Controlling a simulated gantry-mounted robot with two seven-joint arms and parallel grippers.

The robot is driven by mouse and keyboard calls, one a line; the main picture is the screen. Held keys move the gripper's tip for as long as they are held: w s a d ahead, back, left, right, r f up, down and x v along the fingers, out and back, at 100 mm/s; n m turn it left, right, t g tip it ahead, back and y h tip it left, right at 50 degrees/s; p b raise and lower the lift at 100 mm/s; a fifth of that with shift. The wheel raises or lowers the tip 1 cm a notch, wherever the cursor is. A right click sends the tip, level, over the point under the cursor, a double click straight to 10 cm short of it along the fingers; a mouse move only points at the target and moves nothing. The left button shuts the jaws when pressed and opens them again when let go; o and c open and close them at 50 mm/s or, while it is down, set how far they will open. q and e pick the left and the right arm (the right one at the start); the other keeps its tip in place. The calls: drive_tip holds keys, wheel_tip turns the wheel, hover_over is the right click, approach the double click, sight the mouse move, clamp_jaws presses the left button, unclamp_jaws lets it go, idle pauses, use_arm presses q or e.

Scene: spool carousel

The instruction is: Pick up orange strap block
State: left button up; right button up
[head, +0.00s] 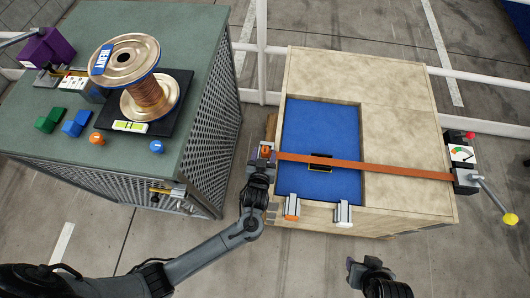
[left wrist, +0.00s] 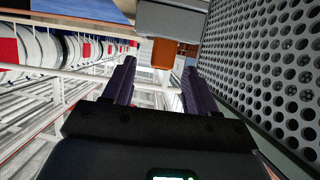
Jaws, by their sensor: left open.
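The orange strap block (head: 266,151) sits at the left edge of the wooden crate, at the left end of the orange strap (head: 370,167). In the left wrist view the orange block (left wrist: 163,53) hangs below a grey part, ahead of and between my fingers. My left gripper (head: 262,163) is right at the block in the head view. In the left wrist view my left gripper (left wrist: 158,85) is open, with nothing between its fingers. My right gripper (head: 363,264) is low in the head view, away from the block; its opening is unclear.
The crate (head: 400,90) has a blue recessed panel (head: 320,125) and two clamps at its front. A gauge ratchet (head: 463,155) with a yellow-knobbed lever is at right. A green bench (head: 190,50) with a copper spool (head: 150,95) stands left; its perforated side (left wrist: 285,60) is close.

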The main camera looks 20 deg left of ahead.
sight(265, 149)
use_arm(q)
drive_tip(key=shift+x, duration=1.7)
drive_tip(key=shift+a, duration=0.1)
drive_tip(key=shift+c, duration=0.4)
drive_tip(key=c, duration=1)
drive_tip(key=shift+r, duration=0.1)
